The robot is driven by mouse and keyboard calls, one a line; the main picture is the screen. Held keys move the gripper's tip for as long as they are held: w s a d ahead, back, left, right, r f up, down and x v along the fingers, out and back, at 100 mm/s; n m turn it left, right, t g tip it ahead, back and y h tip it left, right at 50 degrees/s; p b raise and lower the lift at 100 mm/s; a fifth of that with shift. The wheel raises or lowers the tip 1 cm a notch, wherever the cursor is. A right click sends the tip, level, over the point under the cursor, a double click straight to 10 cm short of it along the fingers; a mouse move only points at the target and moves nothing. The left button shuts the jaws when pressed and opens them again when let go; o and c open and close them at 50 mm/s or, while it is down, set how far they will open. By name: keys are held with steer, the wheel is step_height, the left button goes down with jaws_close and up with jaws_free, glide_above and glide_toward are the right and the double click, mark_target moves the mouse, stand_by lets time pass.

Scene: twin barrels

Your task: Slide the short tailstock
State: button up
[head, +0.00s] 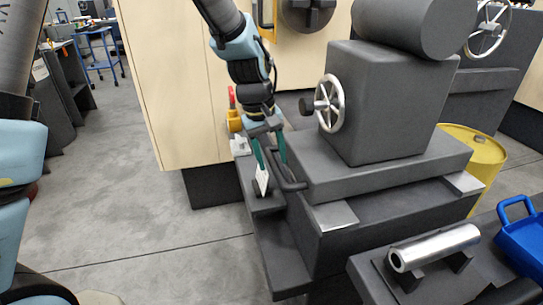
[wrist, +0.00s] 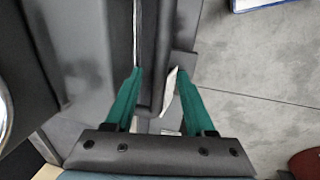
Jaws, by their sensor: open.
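The near tailstock (head: 385,105) is a dark grey block with a cylinder on top and a silver handwheel (head: 331,103) on its left face. It stands on a wide base plate over the machine bed (head: 345,240). A dark bar handle (head: 292,184) sticks out at the base plate's left end. My gripper (head: 272,175) reaches down at this handle with green fingers apart. In the wrist view, my gripper (wrist: 158,72) is open, with a dark bar (wrist: 152,60) between the fingers. I cannot tell whether either finger touches it.
Another grey machine with a handwheel (head: 488,28) stands at the back right. A yellow barrel (head: 472,160) is behind the bed. A metal cylinder (head: 435,247) and a blue bin (head: 522,235) lie at the front right. The floor (head: 150,225) to the left is clear.

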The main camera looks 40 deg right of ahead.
steer(key=shift+c, duration=0.2)
jaws_close()
stand_by(1.1)
